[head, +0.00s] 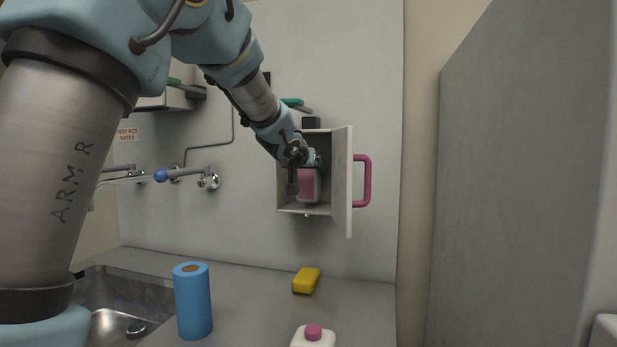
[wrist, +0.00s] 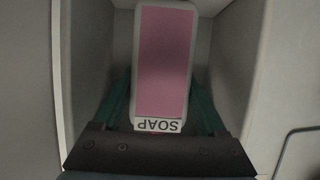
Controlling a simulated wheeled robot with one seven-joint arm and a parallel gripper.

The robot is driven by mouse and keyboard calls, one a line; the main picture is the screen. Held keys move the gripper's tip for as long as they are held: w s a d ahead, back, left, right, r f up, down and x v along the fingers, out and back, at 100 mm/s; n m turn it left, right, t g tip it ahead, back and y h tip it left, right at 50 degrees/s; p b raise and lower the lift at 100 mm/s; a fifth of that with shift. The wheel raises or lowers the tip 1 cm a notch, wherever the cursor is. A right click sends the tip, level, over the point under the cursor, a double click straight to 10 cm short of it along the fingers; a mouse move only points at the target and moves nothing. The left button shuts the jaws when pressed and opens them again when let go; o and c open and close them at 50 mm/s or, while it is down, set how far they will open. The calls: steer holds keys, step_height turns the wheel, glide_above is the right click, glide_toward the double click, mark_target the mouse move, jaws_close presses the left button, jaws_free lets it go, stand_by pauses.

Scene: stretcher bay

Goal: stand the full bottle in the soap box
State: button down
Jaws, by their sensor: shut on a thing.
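The soap box (head: 291,208) is a pale wall-mounted box with its door (head: 343,180) swung open to the right on a pink handle. A bottle with a pink front (head: 308,186) is inside it, and its SOAP label shows upside down in the wrist view (wrist: 162,70). My gripper (head: 302,172) reaches into the box and is shut on this bottle, with a green finger on each side in the wrist view. The bottle looks upright; whether it touches the box floor I cannot tell. A second white bottle with a pink cap (head: 313,336) stands on the counter at the front.
A blue roll (head: 193,302) stands beside the sink (head: 120,300) on the counter. A yellow sponge-like block (head: 306,280) lies below the box. Taps (head: 205,178) stick out of the wall at left. A grey partition (head: 530,180) rises at right.

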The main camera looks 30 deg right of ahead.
steer(key=shift+f, duration=0.5)
steer(key=shift+f, duration=0.2)
jaws_free()
steer(key=shift+s+a+r, duration=0.1)
steer(key=shift+a+r, duration=0.05)
steer(key=shift+r, duration=0.1)
steer(key=b+v, duration=0.4)
steer(key=v, duration=0.7)
steer(key=shift+s+a, duration=0.25)
steer(key=shift+s, duration=0.05)
